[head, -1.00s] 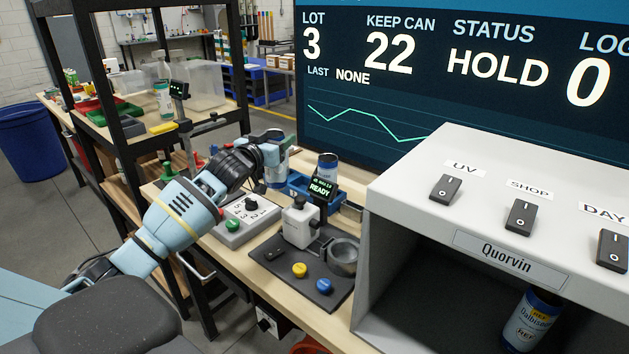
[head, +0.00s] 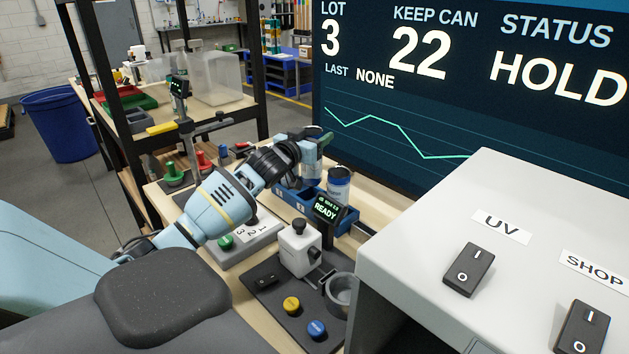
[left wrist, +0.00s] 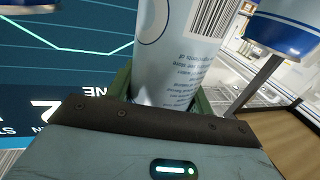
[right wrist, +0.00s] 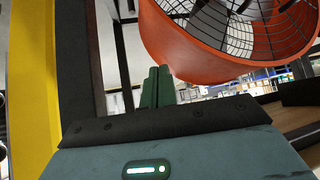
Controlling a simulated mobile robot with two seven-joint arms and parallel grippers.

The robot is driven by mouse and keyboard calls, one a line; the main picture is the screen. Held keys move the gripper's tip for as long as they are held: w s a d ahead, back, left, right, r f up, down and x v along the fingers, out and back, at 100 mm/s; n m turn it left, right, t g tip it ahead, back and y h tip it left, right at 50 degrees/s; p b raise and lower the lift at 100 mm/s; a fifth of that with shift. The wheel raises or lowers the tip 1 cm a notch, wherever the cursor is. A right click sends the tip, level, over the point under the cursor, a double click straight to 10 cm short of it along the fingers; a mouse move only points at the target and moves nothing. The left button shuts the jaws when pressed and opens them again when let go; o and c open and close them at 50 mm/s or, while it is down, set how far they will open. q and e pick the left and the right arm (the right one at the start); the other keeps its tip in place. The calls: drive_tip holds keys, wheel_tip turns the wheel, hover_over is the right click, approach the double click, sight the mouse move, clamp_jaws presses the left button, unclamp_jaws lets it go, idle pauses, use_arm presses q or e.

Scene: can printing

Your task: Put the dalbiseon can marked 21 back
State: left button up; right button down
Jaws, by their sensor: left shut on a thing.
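My left gripper (head: 308,146) is shut on a pale blue and white can (head: 311,170), held upright above or in the blue rack (head: 283,197); I cannot tell if it touches. In the left wrist view, the held can (left wrist: 178,50) shows a barcode and small print between the fingers. Its number does not show. A second can (head: 338,186), with a blue band and pale lid, stands at the rack close to the right of it. The right gripper (right wrist: 159,86) shows only in its wrist view, its green fingers together with nothing between them.
A small black READY display (head: 326,208) stands in front of the rack. A white device on a dark plate (head: 300,249) with a grey cup (head: 342,292) is nearer. The switch box (head: 430,235) blocks the right.

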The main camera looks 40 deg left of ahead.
use_arm(q)
drive_tip(key=shift+w+f, duration=0.1)
drive_tip(key=shift+f, duration=3.8)
drive_tip(key=shift+f, duration=0.15)
drive_tip(key=o, duration=1.2)
drive_tip(key=shift+o, duration=0.2)
drive_tip(key=shift+r, duration=0.2)
drive_tip(key=s+d, duration=0.1)
drive_tip(key=s, duration=1.1)
drive_tip(key=shift+d+p, duration=0.3)
drive_tip(key=shift+d, duration=0.1)
drive_tip(key=shift+f, duration=0.1)
